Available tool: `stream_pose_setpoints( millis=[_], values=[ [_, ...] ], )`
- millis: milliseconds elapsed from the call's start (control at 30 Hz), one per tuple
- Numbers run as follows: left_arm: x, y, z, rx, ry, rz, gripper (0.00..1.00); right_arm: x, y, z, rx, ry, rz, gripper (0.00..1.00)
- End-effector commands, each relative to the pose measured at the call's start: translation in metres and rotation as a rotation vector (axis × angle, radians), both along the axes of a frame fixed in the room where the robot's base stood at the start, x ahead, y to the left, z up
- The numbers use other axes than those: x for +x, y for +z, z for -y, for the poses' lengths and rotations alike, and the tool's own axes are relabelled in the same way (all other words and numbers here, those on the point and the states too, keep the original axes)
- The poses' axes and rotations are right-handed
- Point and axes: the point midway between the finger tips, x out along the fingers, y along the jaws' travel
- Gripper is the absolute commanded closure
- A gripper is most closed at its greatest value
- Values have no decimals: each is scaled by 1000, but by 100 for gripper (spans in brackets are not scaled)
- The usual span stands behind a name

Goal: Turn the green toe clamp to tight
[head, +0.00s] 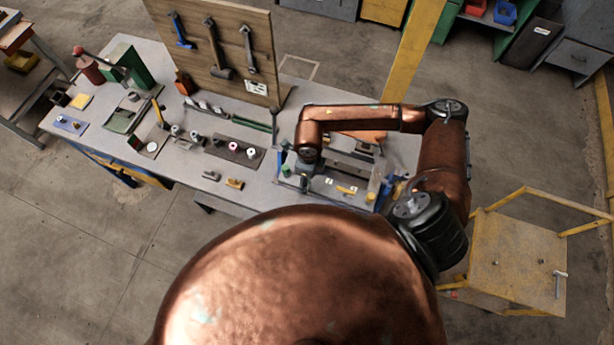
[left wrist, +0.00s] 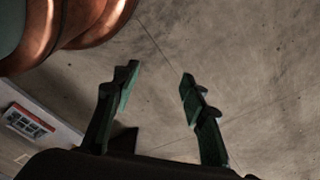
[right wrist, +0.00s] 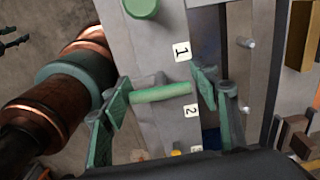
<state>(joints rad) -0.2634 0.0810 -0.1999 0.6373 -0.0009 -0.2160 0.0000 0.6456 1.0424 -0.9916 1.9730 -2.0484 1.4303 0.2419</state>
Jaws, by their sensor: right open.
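In the right wrist view, a short green bar (right wrist: 160,92), which looks like the green toe clamp, lies across a grey plate between labels "1" and "2". My right gripper (right wrist: 163,94) is open, with one finger near each end of the bar. I cannot tell whether either finger touches it. In the head view my right gripper (head: 304,181) is small and low over the right part of the bench, and the green bar cannot be made out there. My left gripper (left wrist: 157,90) is open and empty above bare floor.
A round green knob (right wrist: 141,7) stands on the plate beyond the bar. A yellow part (head: 346,190) lies on the bench (head: 235,194) to the right of my right gripper. A wooden tool board (head: 225,45) stands at the back. A yellow cart (head: 515,260) is at the right.

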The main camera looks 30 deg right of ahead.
Motion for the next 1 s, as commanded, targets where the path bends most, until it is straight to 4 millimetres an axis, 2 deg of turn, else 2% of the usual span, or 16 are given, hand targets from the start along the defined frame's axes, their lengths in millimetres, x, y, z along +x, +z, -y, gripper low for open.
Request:
stream_pose_setpoints(
  millis=[67, 233, 333, 433, 600, 700, 867, 1000],
  values=[
    [-10, -1, 0, 0, 3, -11, 60, 2, -1, 2, -3, -2, -4, 55],
    [-68, -5, -2, 3, 18, -84, 60, 6, -2, -1, 1, 0, -8, 66],
    [-84, -6, -2, 3, 22, -103, 60, 7, -3, -2, 2, 1, -7, 73],
    [-76, -6, -1, 2, 20, -94, 60, 7, -3, 0, 0, -1, -7, 80],
    [-39, -3, -2, 2, 11, -46, 60, 7, -3, 1, -2, -2, -6, 92],
    [-27, -2, -1, 0, 8, -30, 60, 7, -3, 1, -3, -3, -7, 99],
    [-29, -3, 2, -1, 8, -34, 60, 7, -3, 2, -5, -3, -7, 100],
    [-44, -4, 1, 0, 13, -53, 60, 7, -3, 2, -5, -3, -7, 100]
  ],
)
